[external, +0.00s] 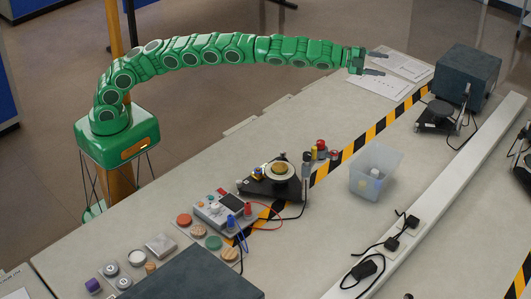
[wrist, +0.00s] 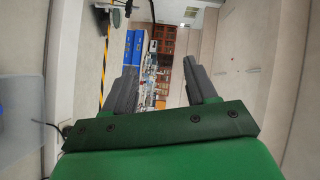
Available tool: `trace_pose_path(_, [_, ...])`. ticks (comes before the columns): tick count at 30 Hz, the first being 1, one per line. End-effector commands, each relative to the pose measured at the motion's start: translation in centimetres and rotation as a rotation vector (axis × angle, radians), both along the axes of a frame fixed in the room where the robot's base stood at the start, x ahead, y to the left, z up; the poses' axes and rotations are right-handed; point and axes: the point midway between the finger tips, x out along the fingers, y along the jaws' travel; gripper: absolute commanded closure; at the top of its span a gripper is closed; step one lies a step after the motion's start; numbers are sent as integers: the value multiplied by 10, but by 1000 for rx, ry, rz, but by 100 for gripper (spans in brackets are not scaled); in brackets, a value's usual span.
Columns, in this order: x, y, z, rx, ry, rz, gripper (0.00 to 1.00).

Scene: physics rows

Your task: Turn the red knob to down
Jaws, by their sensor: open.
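My gripper (external: 379,63) is open and empty at the end of the outstretched arm, in the air above the back part of the bench. Its two dark fingers stand apart in the wrist view (wrist: 160,76), with nothing between them. In the external view, a small red cap (external: 249,208) stands on the right of a grey instrument box (external: 212,207) beside a blue cap (external: 231,221). Another small red-topped piece (external: 321,145) stands farther back. I cannot tell which is the red knob or how it is turned. My gripper is far from both.
A black device with a round dish (external: 280,172) stands by the instrument. A clear bin (external: 374,171) stands to the right, and a dark box (external: 466,75) at the back right. Paper sheets (external: 377,82) lie below my gripper. Cables (external: 369,268) lie on the right.

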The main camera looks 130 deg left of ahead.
Motion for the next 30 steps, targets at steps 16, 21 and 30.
trace_pose_path(16, [-33, -136, -94, -957, 125, 326, 43])
trace_pose_path(21, [-53, -204, -117, -1189, 223, 442, 43])
trace_pose_path(30, [-76, -268, -134, -1363, 332, 554, 43])
